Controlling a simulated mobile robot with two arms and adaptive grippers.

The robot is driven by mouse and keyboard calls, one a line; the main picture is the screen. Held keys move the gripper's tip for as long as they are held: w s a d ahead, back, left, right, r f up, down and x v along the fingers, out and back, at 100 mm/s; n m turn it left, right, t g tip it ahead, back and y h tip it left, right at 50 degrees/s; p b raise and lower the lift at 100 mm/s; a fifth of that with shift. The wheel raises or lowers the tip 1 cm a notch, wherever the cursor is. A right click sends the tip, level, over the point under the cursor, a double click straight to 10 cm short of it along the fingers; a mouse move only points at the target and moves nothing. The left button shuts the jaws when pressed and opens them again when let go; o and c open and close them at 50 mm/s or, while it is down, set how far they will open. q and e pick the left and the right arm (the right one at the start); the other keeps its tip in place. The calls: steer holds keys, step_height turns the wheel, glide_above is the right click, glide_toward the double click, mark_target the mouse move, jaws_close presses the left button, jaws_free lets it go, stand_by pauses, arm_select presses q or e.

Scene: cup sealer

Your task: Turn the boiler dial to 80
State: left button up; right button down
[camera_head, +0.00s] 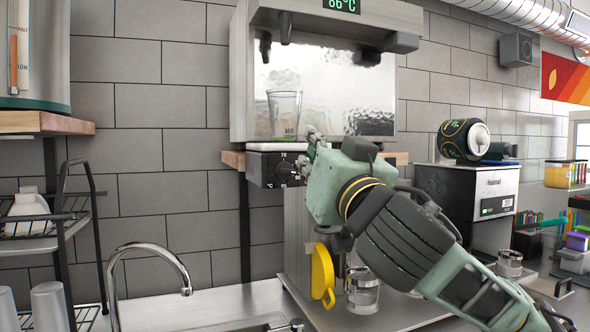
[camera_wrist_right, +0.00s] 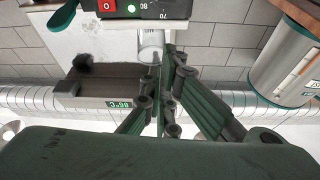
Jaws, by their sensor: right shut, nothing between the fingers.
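The boiler (camera_head: 325,80) is a steel box on the wall, and its green display (camera_head: 341,4) reads 86°C. Below it a black panel carries the round dark dial (camera_head: 286,169) with pale marks. My right gripper (camera_head: 308,150) is at the panel's right side, fingers shut and empty, and partly covers it. In the right wrist view, turned upside down, the fingers (camera_wrist_right: 165,62) are close together below the control panel (camera_wrist_right: 150,8), which shows a red 0 and the numbers 80 and 70. I cannot tell whether the fingers touch the dial. My left gripper is not in view.
A clear cup (camera_head: 285,112) stands on the ledge in front of the boiler. A yellow item (camera_head: 322,275) hangs below, near a glass jar (camera_head: 363,291). A tap (camera_head: 150,248) and a black rack are at the left. A cup sealer machine (camera_head: 470,195) stands at the right.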

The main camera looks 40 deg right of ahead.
step_height(320, 180, up, 4)
steer(key=p, duration=0.5)
glide_above(286, 171)
steer(key=s, duration=0.4)
steer(key=f, duration=0.1)
steer(key=w+f, duration=0.1)
steer(key=f, duration=0.1)
steer(key=shift+w+a+f, duration=0.1)
steer(key=shift+w+f, duration=0.05)
steer(key=shift+f, duration=0.7)
